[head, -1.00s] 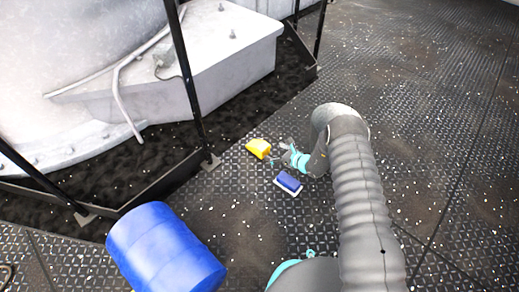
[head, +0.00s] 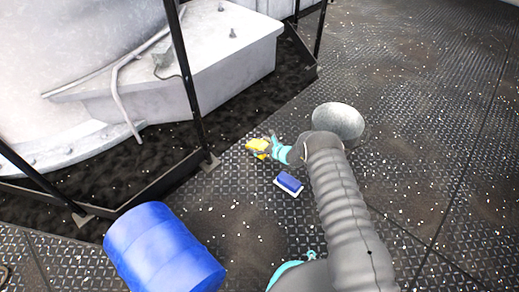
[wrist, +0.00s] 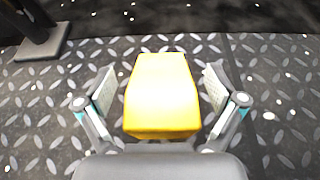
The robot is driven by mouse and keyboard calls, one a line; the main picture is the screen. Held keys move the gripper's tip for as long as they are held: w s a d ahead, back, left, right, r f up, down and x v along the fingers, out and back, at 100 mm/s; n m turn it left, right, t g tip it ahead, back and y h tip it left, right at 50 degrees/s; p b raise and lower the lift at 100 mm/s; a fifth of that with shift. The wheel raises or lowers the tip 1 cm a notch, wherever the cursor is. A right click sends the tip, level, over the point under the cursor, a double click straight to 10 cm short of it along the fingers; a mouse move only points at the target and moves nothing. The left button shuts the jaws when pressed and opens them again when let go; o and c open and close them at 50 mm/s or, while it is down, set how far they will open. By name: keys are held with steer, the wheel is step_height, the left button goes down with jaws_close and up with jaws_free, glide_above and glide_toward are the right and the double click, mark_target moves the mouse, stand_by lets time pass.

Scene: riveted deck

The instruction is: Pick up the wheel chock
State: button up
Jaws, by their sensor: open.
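The yellow wheel chock (head: 257,145) lies on the riveted deck near the foot of a black railing post in the head view. In the wrist view the chock (wrist: 162,97) sits between the two fingers, with a visible gap on each side. My gripper (head: 266,149) is open around it, and in the wrist view my gripper (wrist: 161,88) has its fingers spread to the left and right of the chock. In the head view the fingers partly cover the chock.
A blue block with a white base (head: 288,184) lies on the deck just below my gripper. A black railing (head: 190,90) runs beside pale machinery (head: 180,75).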

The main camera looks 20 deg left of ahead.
steer(key=shift+c, duration=0.3)
steer(key=c, duration=1.3)
steer(key=shift+r, duration=0.15)
